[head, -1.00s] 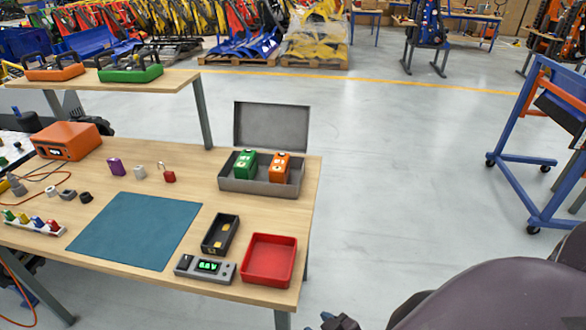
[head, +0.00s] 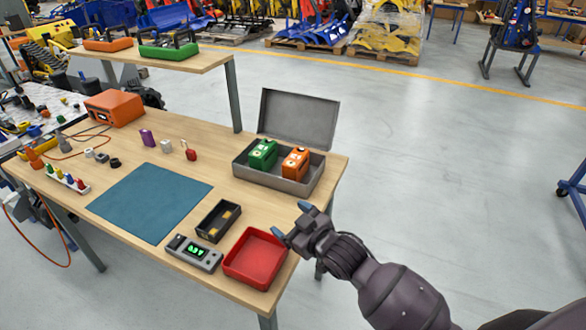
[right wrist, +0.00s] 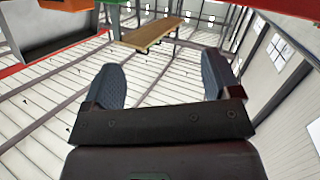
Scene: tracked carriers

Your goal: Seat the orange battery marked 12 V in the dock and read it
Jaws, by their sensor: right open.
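An orange battery (head: 296,161) stands in the open grey case (head: 298,189) on the right of the table, beside a green battery (head: 262,154). Its marking is too small to read. The black dock (head: 206,232) with brass-coloured contacts lies empty near the front, beside a grey meter (head: 208,263) with a lit green display, its digits unclear. My right gripper (head: 291,220) is open and empty at the table's right edge, nearer me than the case and above the red tray's right side. Its two fingers also show apart in the right wrist view (right wrist: 162,82). My left gripper is out of view.
A red tray (head: 235,269) sits at the front right corner. A teal mat (head: 150,202) covers the table's middle. The case's raised lid (head: 298,117) stands behind the batteries. An orange unit (head: 114,107) and small parts lie left. A raised shelf (head: 185,66) is behind.

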